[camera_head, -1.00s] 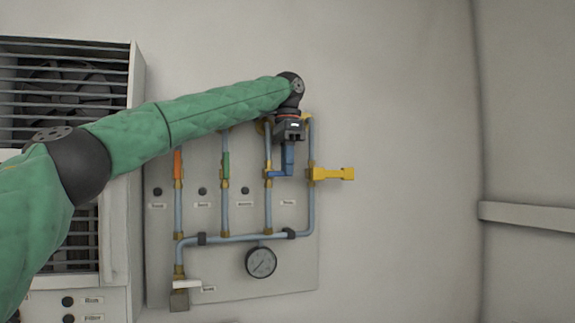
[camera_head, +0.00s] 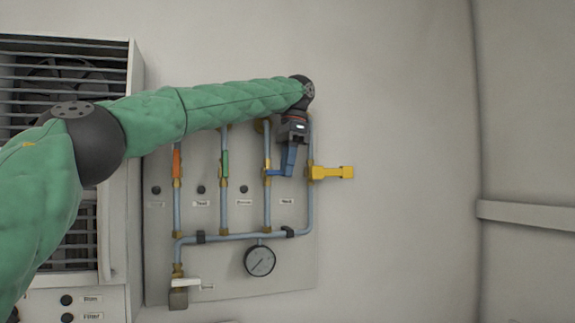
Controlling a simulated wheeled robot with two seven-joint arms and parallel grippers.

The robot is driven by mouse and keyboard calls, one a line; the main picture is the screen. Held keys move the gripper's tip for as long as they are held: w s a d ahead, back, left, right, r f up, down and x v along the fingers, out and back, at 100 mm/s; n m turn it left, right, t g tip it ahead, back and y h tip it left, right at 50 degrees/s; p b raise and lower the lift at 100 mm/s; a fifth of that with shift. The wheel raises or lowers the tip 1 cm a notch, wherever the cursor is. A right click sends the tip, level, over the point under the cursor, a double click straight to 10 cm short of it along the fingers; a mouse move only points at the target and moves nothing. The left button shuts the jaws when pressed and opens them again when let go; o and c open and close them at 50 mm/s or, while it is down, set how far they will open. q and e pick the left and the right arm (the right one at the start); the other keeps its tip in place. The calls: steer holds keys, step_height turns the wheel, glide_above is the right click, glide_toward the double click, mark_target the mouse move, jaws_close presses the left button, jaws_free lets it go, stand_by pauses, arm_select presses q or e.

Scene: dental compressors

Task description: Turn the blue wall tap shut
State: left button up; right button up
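The blue wall tap (camera_head: 278,173) sits on the third vertical pipe of the wall panel. Its blue part runs right from the pipe, and blue also shows running up, tilted slightly right, to my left gripper (camera_head: 292,142). My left gripper comes down from above at the end of the green-sleeved arm, at the upper end of this blue part. Its fingertips are too small and dark to tell whether they are closed on it. My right gripper is not in view.
An orange tap handle (camera_head: 177,163) and a green one (camera_head: 225,164) lie along their pipes to the left. A yellow handle (camera_head: 333,172) sticks out right, across its pipe. A gauge (camera_head: 260,261) and a white lever (camera_head: 186,282) are below.

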arm_select(q)
steer(key=shift+o, duration=0.9)
steer(key=shift+w+d+r, duration=0.1)
steer(key=shift+d+r, duration=0.05)
steer(key=shift+r, duration=0.75)
steer(key=shift+w+d+r, duration=0.1)
steer(key=shift+d+r, duration=0.05)
steer(key=shift+r, duration=0.75)
steer(key=shift+d+r, duration=0.15)
steer(key=shift+r, duration=0.75)
steer(key=shift+d+r, duration=0.1)
steer(key=shift+r, duration=1.05)
steer(key=shift+w, duration=0.1)
